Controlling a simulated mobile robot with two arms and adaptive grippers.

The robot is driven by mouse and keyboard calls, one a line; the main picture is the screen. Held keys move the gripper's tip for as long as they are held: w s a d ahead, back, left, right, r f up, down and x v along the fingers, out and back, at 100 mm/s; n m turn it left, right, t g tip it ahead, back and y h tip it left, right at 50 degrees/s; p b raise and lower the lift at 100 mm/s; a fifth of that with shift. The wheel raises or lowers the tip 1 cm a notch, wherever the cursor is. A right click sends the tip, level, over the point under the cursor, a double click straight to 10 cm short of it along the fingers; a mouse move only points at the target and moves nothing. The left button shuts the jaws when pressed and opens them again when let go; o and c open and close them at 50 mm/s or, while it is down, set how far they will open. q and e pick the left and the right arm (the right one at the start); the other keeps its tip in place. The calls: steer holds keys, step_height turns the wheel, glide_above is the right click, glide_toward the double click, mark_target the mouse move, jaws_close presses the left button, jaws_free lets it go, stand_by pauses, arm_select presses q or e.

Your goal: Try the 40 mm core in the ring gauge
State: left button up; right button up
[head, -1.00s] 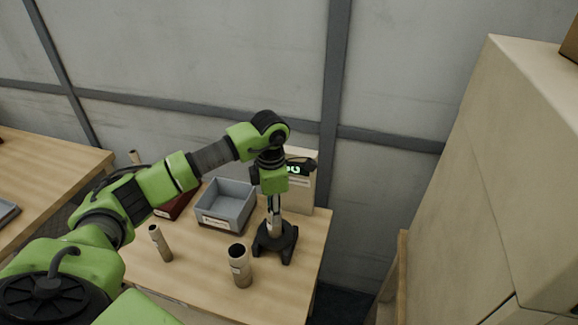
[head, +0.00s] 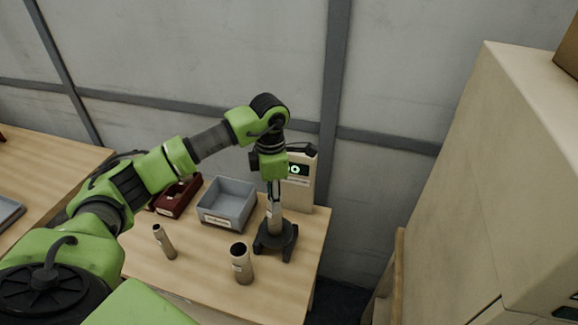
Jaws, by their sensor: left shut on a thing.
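My left gripper (head: 272,188) points straight down and is shut on a pale cardboard core (head: 274,218) with a light label. The core is upright. Its lower end meets the black ring gauge (head: 288,240) on its footed stand at the table's right side. How deep the core sits in the ring I cannot tell. My right gripper is out of view.
A grey open bin (head: 227,208) and a dark red tray (head: 177,197) stand behind the cores. A pale box with a green-lit display (head: 299,185) stands behind the gauge. The wooden table (head: 195,275) is clear between the cores. A tall beige cabinet (head: 480,170) is at the right.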

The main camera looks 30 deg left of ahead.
arm_select(q)
steer(key=shift+r+p, duration=1.05)
steer(key=shift+r, duration=0.9)
steer(key=shift+a, duration=0.1)
